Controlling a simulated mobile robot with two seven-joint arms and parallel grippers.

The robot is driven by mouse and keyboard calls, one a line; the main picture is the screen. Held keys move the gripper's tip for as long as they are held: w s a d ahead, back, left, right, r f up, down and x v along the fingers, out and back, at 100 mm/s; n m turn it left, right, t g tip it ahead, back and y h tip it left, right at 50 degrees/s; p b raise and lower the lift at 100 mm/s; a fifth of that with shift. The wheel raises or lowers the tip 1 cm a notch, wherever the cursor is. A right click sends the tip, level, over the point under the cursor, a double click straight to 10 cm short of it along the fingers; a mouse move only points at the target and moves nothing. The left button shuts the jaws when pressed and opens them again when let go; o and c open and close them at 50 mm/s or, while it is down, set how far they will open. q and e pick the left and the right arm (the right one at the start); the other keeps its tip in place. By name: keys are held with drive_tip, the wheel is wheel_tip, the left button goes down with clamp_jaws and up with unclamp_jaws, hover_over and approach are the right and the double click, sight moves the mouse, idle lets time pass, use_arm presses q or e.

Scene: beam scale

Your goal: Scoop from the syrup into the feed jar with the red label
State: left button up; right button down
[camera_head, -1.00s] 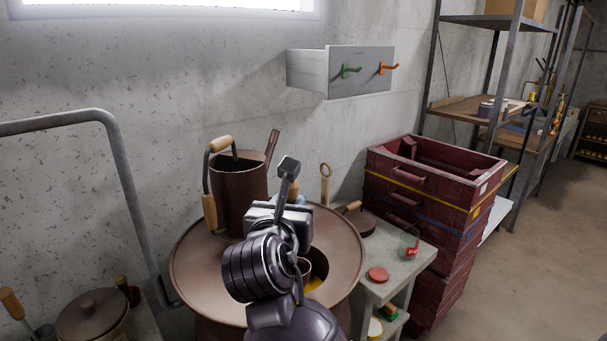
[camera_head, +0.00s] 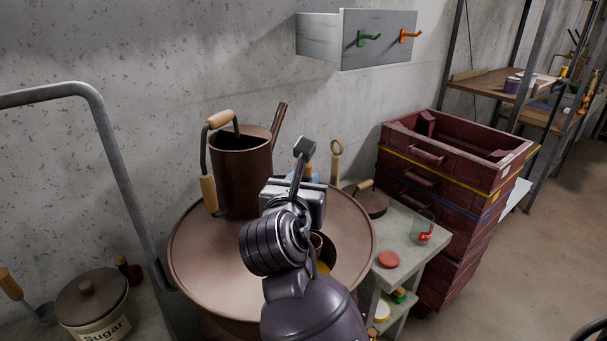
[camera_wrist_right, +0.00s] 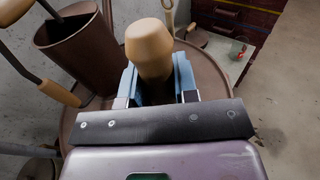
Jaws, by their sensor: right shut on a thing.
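My right gripper (camera_head: 314,180) is shut on the wooden handle (camera_wrist_right: 150,47) of a scoop, held upright above the drum. The scoop's small brown cup (camera_head: 316,242) shows partly behind my wrist, at the drum's opening. Yellow syrup (camera_head: 324,268) shows in that opening. I cannot tell whether the cup touches the syrup or holds any. The clear feed jar with the red label (camera_head: 424,228) stands on the grey side table, right of the drum. It also shows small in the right wrist view (camera_wrist_right: 240,53). My left gripper is not in view.
The brown drum (camera_head: 205,265) carries a tall can (camera_head: 240,180) with a wooden-handled bail. A red lid (camera_head: 388,260) lies near the front of the side table (camera_head: 405,267). Dark red stacked boxes (camera_head: 450,175) stand behind it. A sugar pot (camera_head: 92,305) is at lower left.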

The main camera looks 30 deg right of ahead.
drive_tip(key=shift+f+b, duration=0.35)
drive_tip(key=shift+f, duration=1.1)
drive_tip(key=shift+f+b, duration=0.4)
drive_tip(key=shift+b, duration=0.25)
wheel_tip(320, 180, down, 3)
drive_tip(key=b, duration=0.2)
drive_tip(key=shift+w+b, duration=0.1)
drive_tip(key=shift+b, duration=0.3)
drive_tip(key=shift+f, duration=1.85)
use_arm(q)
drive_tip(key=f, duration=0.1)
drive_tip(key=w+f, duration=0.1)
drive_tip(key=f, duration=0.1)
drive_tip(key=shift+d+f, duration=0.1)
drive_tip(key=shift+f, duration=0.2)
